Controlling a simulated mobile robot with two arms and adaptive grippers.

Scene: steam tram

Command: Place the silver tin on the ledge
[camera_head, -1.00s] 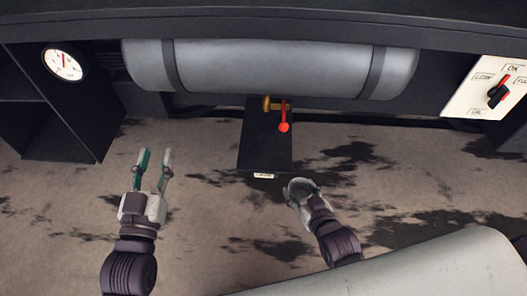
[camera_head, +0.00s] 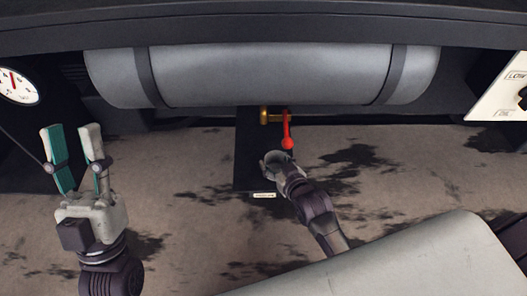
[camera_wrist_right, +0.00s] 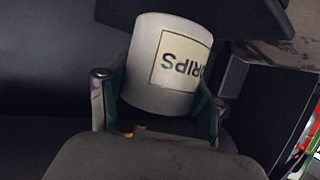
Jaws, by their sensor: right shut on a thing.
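The silver tin (camera_wrist_right: 165,75), with a label ending in "RIPS", is between the fingers of my right gripper (camera_wrist_right: 157,92) in the right wrist view. Its label shows upside down there. In the head view the tin (camera_head: 271,160) is a small grey round shape at my right gripper (camera_head: 279,167), partly hidden by it. It is over the black ledge (camera_head: 247,145) below the red-handled tap; I cannot tell whether it touches. My left gripper (camera_head: 71,131) is open and empty, left of the ledge.
A brass tap with a red lever (camera_head: 287,135) hangs close above the tin. A large grey cylinder (camera_head: 265,75) runs across behind. A white dial (camera_head: 18,87) is at far left and a pale switch panel (camera_head: 507,92) at right. The stained floor is clear.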

